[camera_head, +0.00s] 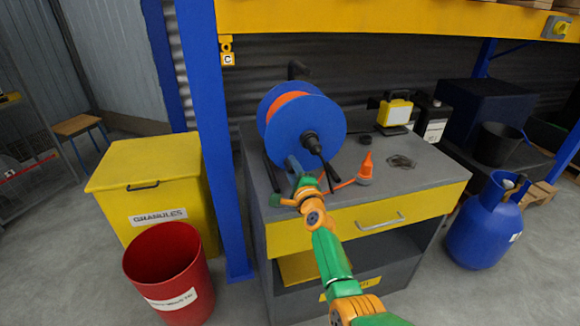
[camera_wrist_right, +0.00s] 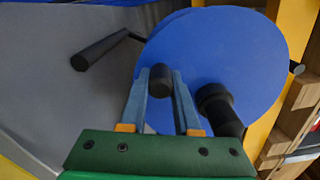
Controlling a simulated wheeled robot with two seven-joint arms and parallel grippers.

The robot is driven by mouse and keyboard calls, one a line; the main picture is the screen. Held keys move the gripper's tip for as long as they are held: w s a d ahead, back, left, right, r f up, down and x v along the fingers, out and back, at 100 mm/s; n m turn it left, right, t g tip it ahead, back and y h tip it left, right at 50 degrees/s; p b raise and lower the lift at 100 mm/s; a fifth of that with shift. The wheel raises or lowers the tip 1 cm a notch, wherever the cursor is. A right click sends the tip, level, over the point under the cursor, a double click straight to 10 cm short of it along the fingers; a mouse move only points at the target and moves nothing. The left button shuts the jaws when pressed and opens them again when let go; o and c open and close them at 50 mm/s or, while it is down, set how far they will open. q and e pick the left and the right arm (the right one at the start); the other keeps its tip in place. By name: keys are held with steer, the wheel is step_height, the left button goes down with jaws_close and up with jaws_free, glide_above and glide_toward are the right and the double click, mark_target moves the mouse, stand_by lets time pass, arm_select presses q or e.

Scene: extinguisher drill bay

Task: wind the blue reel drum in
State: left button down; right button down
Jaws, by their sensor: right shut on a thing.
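The blue reel drum (camera_head: 306,122) stands on the grey bench top, with a band of orange hose (camera_head: 285,103) between its two blue flanges. A black hub (camera_head: 311,142) sticks out of the near flange. My right gripper (camera_head: 298,168) is low in front of that flange. In the right wrist view its two blue-grey fingers (camera_wrist_right: 160,90) are shut on a short black crank grip (camera_wrist_right: 160,80), beside the thicker black hub (camera_wrist_right: 219,108). The drum's blue face (camera_wrist_right: 210,55) fills the background there. My left gripper is not in view.
An orange nozzle (camera_head: 365,170) lies right of the drum, with hose leading to it. A yellow lamp (camera_head: 395,109) stands behind. A blue post (camera_head: 222,150), yellow granules bin (camera_head: 150,175) and red bin (camera_head: 168,270) are left; a blue cylinder (camera_head: 485,225) is right.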

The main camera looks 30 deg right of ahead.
steer(key=shift+r, duration=0.35)
steer(key=c, duration=0.6)
jaws_free()
steer(key=shift+c, duration=0.2)
steer(key=shift+f, duration=0.15)
steer(key=shift+s+a+p, duration=0.15)
steer(key=shift+s+p, duration=0.05)
steer(key=shift+p, duration=0.1)
steer(key=v, duration=0.2)
steer(key=p+v, duration=0.1)
steer(key=v, duration=0.1)
steer(key=p+v, duration=0.1)
steer(key=v, duration=0.1)
steer(key=shift+s+r, duration=0.1)
steer(key=shift+r, duration=0.15)
steer(key=shift+s, duration=0.3)
steer(key=shift+f, duration=0.1)
